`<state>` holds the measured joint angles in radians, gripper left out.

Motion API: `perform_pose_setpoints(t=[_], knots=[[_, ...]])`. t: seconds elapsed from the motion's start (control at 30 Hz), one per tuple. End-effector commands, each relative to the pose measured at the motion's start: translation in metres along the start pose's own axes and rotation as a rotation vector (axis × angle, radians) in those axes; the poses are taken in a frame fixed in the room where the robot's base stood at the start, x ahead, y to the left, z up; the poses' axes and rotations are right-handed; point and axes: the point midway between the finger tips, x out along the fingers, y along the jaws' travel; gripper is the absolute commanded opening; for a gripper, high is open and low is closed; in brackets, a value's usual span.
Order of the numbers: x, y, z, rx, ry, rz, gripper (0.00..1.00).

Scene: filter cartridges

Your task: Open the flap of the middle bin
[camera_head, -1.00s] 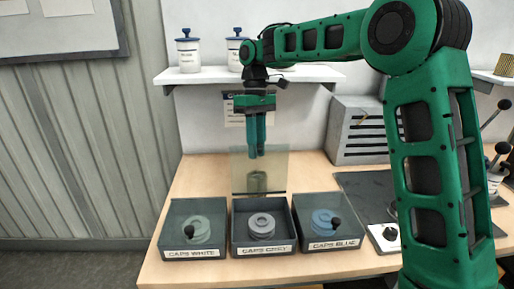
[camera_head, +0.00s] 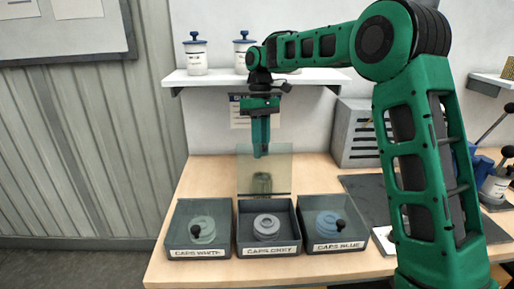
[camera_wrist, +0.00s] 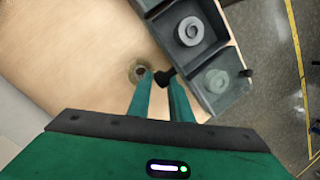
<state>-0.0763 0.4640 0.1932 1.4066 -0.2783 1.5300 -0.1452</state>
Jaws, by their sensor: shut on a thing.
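The middle bin (camera_head: 240,238), labelled CAPS GREY, stands between two others on the table, with a grey ring-shaped cap (camera_head: 266,227) inside. Its clear flap (camera_head: 280,174) stands upright at the bin's back edge, so the bin is open on top. My gripper (camera_head: 261,154) points down at the top of the flap. In the wrist view its fingers are shut on the flap's black knob (camera_wrist: 165,77). The grey cap also shows there (camera_wrist: 190,31).
The CAPS WHITE bin (camera_head: 182,252) and CAPS BLUE bin (camera_head: 340,247) flank it, flaps down. A small olive cylinder (camera_head: 262,183) stands on the table behind the flap. A shelf (camera_head: 215,78) with white jars is above. A slotted grey box (camera_head: 357,135) stands at right.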

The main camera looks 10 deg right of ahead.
Motion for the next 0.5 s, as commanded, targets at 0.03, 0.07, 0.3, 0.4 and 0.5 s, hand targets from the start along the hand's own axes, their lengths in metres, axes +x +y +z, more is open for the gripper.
perform_pose_setpoints(t=[0.03, 0.07, 0.3, 0.4, 0.5], knots=[[-0.003, 0.015, 0.000, 0.031, 0.015, 0.004, 0.00], [-0.002, 0.015, 0.000, 0.031, 0.015, 0.004, 0.22], [-0.002, 0.007, -0.001, 0.020, 0.012, 0.006, 0.39], [-0.003, 0.004, 0.000, 0.017, 0.012, 0.007, 0.39], [-0.003, 0.002, 0.002, 0.015, 0.011, 0.007, 0.39]])
